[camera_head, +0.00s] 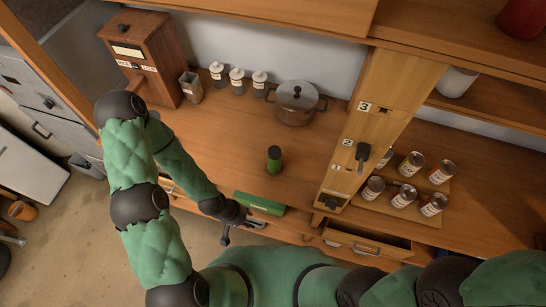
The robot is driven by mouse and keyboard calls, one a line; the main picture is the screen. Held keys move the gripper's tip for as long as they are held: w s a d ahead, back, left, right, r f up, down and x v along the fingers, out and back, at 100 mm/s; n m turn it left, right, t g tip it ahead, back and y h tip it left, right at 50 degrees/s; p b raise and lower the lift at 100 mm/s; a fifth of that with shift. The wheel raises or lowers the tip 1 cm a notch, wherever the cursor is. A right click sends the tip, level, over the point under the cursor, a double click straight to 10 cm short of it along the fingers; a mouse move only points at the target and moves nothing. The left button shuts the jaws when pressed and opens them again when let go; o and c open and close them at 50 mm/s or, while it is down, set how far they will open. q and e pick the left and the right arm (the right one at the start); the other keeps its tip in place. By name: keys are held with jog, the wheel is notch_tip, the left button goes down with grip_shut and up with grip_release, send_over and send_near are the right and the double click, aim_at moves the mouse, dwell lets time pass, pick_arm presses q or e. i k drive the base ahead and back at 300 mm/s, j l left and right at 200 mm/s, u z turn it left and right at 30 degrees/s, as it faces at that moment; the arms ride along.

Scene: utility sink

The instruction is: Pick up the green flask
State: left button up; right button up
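The green flask (274,158), with a dark cap, stands upright on the wooden counter (235,140), near the middle of the view. My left gripper (243,232) is at the counter's front edge, below and left of the flask and apart from it. Its fingers look spread, with nothing seen between them. My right arm lies along the bottom right, and its gripper is not in view.
A green box (259,203) lies between the flask and the front edge. A lidded pot (297,103) and several small white-capped bottles stand behind. A wooden post (370,130) and several cans (404,196) stand right. An open drawer (365,244) juts out below.

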aim_at(274, 155)
jog(key=k+l, duration=1.1)
jog(key=k, duration=0.2)
